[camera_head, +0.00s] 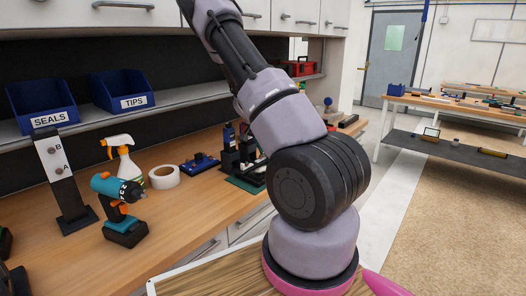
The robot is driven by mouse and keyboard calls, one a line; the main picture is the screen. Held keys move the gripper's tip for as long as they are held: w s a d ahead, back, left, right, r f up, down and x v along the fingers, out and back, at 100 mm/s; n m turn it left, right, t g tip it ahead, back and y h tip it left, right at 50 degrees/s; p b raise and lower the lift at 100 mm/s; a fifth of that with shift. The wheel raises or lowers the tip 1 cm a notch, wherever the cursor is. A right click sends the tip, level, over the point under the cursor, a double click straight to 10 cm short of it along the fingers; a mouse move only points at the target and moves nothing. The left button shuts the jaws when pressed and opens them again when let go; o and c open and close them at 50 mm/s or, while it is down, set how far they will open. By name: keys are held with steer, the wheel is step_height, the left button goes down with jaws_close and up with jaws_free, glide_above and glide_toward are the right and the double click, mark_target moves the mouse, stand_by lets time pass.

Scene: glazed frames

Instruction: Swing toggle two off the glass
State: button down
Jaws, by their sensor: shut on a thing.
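No toggle and no glass can be made out in the head view. My arm fills the middle of the picture and runs out of it at the top, hiding part of the bench. My gripper does not show, so what it touches is hidden. A wood-grained surface with a pale edge (217,270) shows at the bottom; I cannot tell what it belongs to.
The wooden bench (190,208) at left carries an A/B stand (61,180), a teal drill (120,208), a spray bottle (123,160) and white tape (164,177). Blue bins (41,103) stand above. Open floor (450,220) lies at right, before another bench (450,104).

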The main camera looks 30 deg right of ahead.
mark_target(257, 161)
steer(key=shift+f, duration=0.1)
stand_by(0.5)
steer(key=c, duration=0.8)
jaws_free()
steer(key=v, duration=1.1)
steer(key=shift+a, duration=0.1)
steer(key=s+a+r+n+t+y, duration=0.2)
steer(key=s+a+r+n+y, duration=0.1)
steer(key=s+a+r, duration=0.7)
steer(key=s+a+r+n+t+y, duration=0.2)
steer(key=s+a+r+n+y, duration=0.2)
steer(key=s+a+r, duration=0.65)
steer(key=s+r+n+t, duration=0.1)
steer(key=s+r+n, duration=0.1)
steer(key=s+r, duration=0.2)
steer(key=s, duration=0.3)
steer(key=shift+s+a+r+n+t+h, duration=0.3)
steer(key=shift+s+a+h, duration=0.05)
steer(key=shift+a+h, duration=0.05)
